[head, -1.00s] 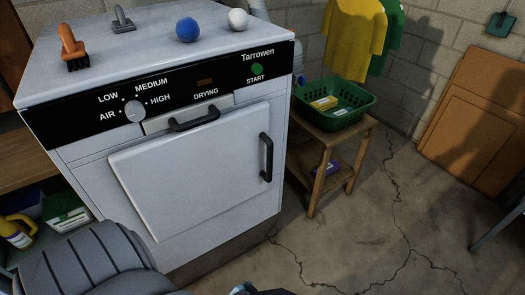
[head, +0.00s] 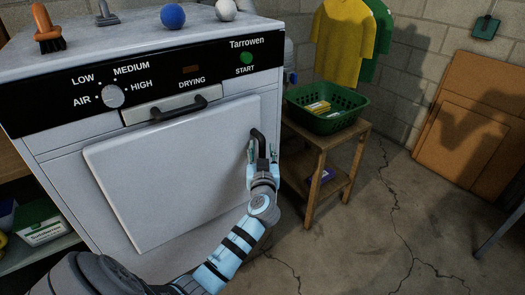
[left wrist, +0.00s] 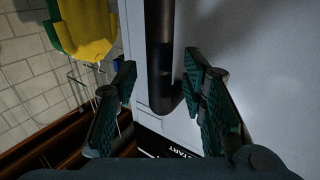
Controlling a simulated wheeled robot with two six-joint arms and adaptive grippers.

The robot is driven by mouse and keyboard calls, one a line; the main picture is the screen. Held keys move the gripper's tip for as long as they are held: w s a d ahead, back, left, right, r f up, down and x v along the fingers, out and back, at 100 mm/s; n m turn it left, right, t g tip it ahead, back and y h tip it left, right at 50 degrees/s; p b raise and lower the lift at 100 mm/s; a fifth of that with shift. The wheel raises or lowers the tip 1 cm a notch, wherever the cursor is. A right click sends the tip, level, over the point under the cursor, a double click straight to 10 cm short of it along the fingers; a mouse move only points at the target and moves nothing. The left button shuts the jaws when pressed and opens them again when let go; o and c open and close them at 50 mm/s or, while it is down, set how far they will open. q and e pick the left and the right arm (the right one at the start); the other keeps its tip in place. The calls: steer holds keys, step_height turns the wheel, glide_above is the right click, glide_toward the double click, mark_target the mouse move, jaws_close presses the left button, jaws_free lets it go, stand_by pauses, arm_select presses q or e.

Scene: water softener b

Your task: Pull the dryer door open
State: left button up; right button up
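The white dryer (head: 60,190) stands at left in the head view, and its door (head: 170,180) looks shut. The black vertical door handle (head: 258,140) is at the door's right edge; its lower part is hidden by my left gripper (head: 263,152). In the left wrist view the handle (left wrist: 159,40) runs between the two spread fingers of my left gripper (left wrist: 159,65). I see a gap on both sides of the handle, so the gripper is open around it. My right gripper is in neither view.
A second black handle (head: 180,109) is on the drawer below the control panel, beside the dial (head: 113,96). A wooden stand (head: 318,141) with a green basket (head: 335,122) is close right of the dryer. The floor (head: 350,245) in front right is clear.

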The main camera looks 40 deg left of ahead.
arm_select(q)
steer(key=shift+w+a, duration=0.35)
steer(key=shift+w, duration=0.05)
